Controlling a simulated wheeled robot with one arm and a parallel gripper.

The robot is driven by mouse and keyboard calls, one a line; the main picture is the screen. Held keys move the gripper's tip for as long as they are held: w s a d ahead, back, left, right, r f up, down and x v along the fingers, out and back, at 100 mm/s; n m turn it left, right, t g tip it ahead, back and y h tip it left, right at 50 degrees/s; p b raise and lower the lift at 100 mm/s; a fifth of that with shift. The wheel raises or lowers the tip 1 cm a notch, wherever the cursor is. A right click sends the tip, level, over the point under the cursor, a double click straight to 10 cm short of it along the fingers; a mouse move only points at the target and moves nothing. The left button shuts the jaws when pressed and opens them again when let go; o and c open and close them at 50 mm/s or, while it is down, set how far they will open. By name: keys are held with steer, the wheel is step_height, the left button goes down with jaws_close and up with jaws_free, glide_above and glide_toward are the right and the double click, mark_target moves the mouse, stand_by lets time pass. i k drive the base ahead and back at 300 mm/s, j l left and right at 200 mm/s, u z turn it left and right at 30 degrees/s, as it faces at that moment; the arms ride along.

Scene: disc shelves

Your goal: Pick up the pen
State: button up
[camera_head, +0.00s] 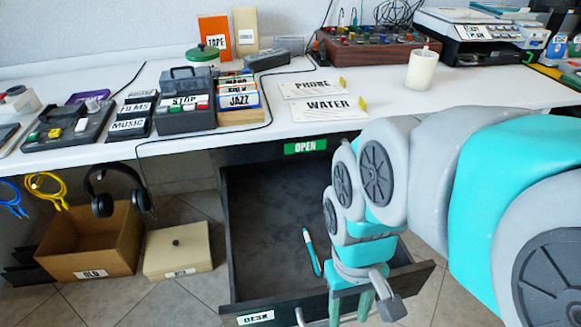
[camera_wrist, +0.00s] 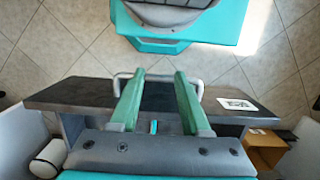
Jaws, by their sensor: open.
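The pen (camera_head: 312,252) is blue and white and lies on the dark floor of the open drawer (camera_head: 262,235). In the wrist view a small blue piece, apparently the pen (camera_wrist: 154,127), shows between the finger bases; the rest is hidden. My gripper (camera_head: 350,306) is at the drawer's front edge, to the right of and nearer than the pen in the head view. Its two green fingers are apart with nothing between their tips, and it also shows in the wrist view (camera_wrist: 159,77). My gripper and the pen are apart.
The drawer front (camera_wrist: 80,95) and its metal handle (camera_wrist: 125,77) show near my fingers. The white desk top (camera_head: 390,90) overhangs the drawer's back, with an "OPEN" sign (camera_head: 305,147) below it. A cardboard box (camera_head: 90,258) and a beige box (camera_head: 178,250) stand left.

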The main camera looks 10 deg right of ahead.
mark_target(315, 263)
steer(key=j+z, duration=0.5)
steer(key=k+j+z, duration=0.1)
steer(key=k+z, duration=0.55)
